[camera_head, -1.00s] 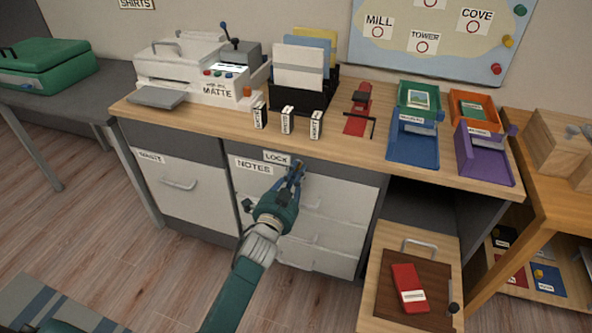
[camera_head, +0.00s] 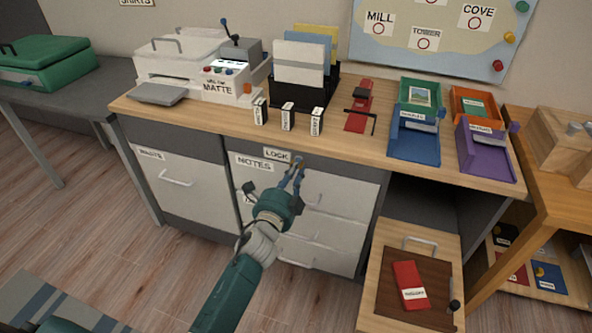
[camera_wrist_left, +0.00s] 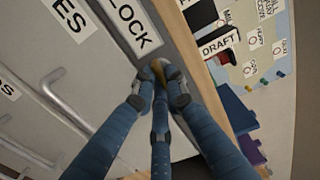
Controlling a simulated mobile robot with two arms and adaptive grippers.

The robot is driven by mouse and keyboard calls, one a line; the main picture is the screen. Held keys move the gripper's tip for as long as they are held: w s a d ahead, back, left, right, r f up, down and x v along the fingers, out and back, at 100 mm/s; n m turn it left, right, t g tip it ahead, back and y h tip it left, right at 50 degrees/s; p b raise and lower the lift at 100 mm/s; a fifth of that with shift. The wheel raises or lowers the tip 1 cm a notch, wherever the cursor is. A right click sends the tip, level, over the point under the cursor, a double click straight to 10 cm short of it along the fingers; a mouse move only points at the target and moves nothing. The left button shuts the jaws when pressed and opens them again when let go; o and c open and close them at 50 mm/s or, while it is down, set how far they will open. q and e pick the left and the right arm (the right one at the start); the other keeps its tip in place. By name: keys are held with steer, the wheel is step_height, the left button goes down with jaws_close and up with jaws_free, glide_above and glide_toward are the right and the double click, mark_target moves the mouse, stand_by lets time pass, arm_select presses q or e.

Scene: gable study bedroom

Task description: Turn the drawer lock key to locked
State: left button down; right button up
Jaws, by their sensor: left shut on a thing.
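The drawer lock is at the top of the white-and-grey cabinet, just right of the LOCK label (camera_head: 277,155), which also shows large in the left wrist view (camera_wrist_left: 133,22). My left gripper (camera_head: 298,167) reaches up to it from below. Its blue fingers are closed together on the key, a small brass-coloured piece (camera_wrist_left: 159,70) in the left wrist view. The fingertips hide most of the key and the lock face, so I cannot tell the key's angle. My right gripper is not in view.
The NOTES drawer front (camera_head: 250,178) lies below the lock, with drawer handles beneath.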

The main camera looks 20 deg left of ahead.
arm_select(q)
steer(key=shift+f, duration=0.1)
stand_by(0.4)
steer(key=c, duration=1.8)
jaws_free()
steer(key=shift+o, duration=0.2)
steer(key=s, duration=1.2)
steer(key=shift+a, duration=0.2)
